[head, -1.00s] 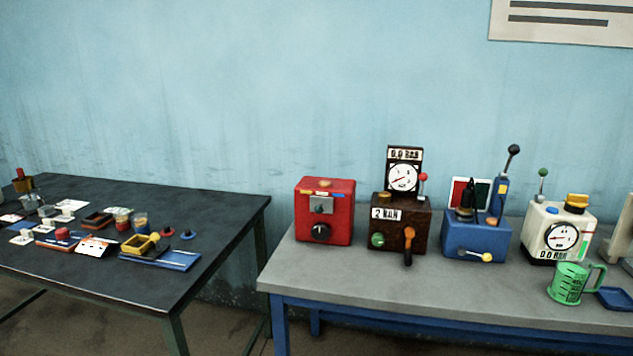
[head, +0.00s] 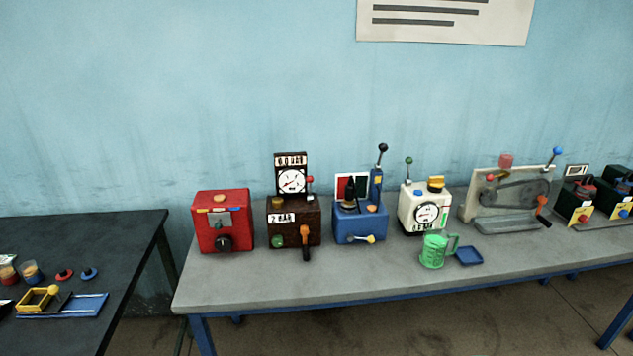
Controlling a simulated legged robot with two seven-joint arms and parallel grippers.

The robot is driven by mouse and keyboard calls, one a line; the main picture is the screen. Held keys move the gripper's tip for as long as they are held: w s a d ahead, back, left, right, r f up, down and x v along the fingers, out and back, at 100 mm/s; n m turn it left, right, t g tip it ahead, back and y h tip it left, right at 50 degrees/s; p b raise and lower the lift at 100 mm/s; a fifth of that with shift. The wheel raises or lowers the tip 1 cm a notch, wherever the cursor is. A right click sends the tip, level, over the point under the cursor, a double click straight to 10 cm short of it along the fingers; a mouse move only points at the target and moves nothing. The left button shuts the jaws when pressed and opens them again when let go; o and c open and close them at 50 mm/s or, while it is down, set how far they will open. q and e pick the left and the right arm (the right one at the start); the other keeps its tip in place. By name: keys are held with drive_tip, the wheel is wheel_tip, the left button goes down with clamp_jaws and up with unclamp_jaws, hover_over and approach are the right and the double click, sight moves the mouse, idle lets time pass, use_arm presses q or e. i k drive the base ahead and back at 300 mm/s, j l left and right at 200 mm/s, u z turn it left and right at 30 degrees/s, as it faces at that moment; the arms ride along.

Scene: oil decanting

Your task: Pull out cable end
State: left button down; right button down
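No cable or cable end can be made out in the head view. A grey-topped table (head: 300,290) with blue legs carries a row of machines. From left to right stand a red box (head: 223,232) with a black knob, a dark brown box (head: 293,222) with a dial gauge, a blue box (head: 358,226) with a lever, and a white box (head: 411,216) with a round gauge. At the far right are dark green boxes (head: 573,202) with yellow front plates, partly cut by the frame edge. Neither of my grippers is in view.
A green measuring jug (head: 433,252) and a small blue tray (head: 468,256) stand near the table front. A grey panel with a belt (head: 508,210) is behind them. A dark table (head: 90,240) with small items is at left, with a gap between tables.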

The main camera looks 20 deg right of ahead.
sight(349, 199)
drive_tip(key=l+u, duration=0.1)
drive_tip(key=u, duration=0.35)
drive_tip(key=i+l+u, duration=0.2)
drive_tip(key=l, duration=0.25)
drive_tip(key=i+l+u, duration=0.2)
drive_tip(key=l, duration=0.3)
drive_tip(key=l+u, duration=0.2)
drive_tip(key=l, duration=0.3)
drive_tip(key=i+l+u, duration=0.2)
drive_tip(key=l, duration=1.5)
drive_tip(key=i+u, duration=0.05)
